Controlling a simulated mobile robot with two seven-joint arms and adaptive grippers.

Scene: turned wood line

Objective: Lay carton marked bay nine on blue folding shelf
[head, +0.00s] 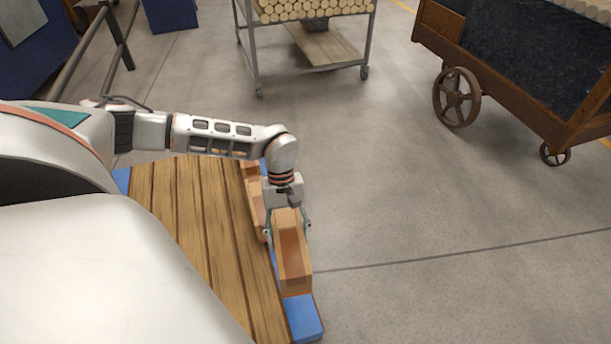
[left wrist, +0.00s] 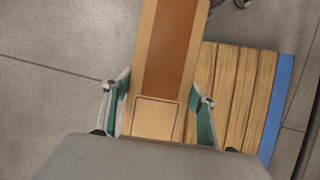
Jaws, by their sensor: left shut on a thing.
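A long tan carton with a brown stripe (head: 293,262) lies along the right edge of a wooden slatted surface with blue edging (head: 205,235). My left gripper (head: 288,228) comes down from above, with its fingers on both sides of the carton, shut on it. In the left wrist view the carton (left wrist: 172,50) runs up between the two fingers (left wrist: 158,104), with a plain outlined panel near the gripper. No bay marking can be read. Whether the carton rests on the surface or hangs just above it, I cannot tell. My right gripper is not in view.
Another tan and brown piece (head: 252,188) shows left of my gripper, partly hidden. A metal trolley with round wood stock (head: 312,10) stands at the back. A wooden cart with spoked wheels (head: 530,75) stands at the right. The floor between is clear.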

